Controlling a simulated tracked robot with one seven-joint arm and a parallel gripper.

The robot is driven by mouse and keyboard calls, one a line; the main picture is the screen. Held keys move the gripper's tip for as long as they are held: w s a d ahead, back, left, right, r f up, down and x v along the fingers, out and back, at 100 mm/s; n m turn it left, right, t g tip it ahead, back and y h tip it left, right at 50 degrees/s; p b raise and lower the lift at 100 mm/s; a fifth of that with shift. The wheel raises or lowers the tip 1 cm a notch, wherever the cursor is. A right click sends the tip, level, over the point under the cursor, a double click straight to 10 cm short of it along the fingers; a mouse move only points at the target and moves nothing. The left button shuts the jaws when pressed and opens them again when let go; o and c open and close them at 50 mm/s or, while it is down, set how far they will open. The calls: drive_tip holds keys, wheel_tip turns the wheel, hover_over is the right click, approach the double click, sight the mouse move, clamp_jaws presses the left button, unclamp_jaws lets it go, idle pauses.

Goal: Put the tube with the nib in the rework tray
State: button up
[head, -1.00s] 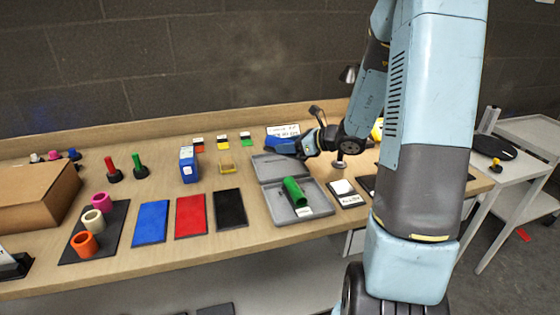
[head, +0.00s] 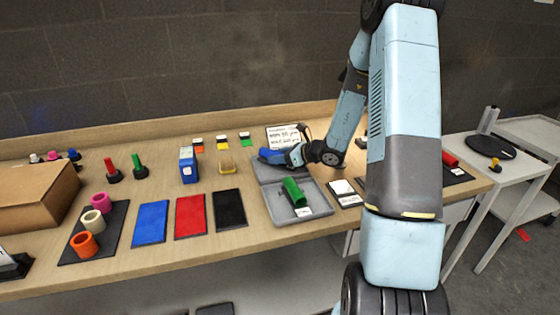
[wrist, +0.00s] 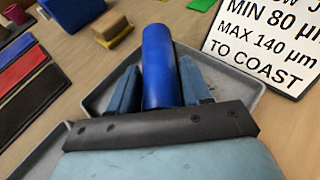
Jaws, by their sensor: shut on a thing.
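My gripper (wrist: 158,88) is shut on a blue tube (wrist: 161,62), one finger on each side of it. In the head view my gripper (head: 284,156) holds the tube above the back part of a grey tray (head: 262,172). The front part of the grey tray (head: 277,208) holds a green tube (head: 293,191), lying tilted, with a small white label near it. I cannot read the label or tell whether this is the rework tray. No nib can be made out on either tube.
Blue (head: 151,222), red (head: 190,215) and black (head: 229,208) mats lie left of the tray. A blue box (head: 188,165) and a yellow block (head: 226,165) stand behind them. A lettered sign (head: 284,137) stands behind my gripper. A white card (head: 343,187) lies right of the tray.

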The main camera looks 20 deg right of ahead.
drive_tip(key=shift+f, duration=0.85)
drive_tip(key=shift+f, duration=0.1)
drive_tip(key=o, duration=1.2)
drive_tip(key=shift+c, duration=0.2)
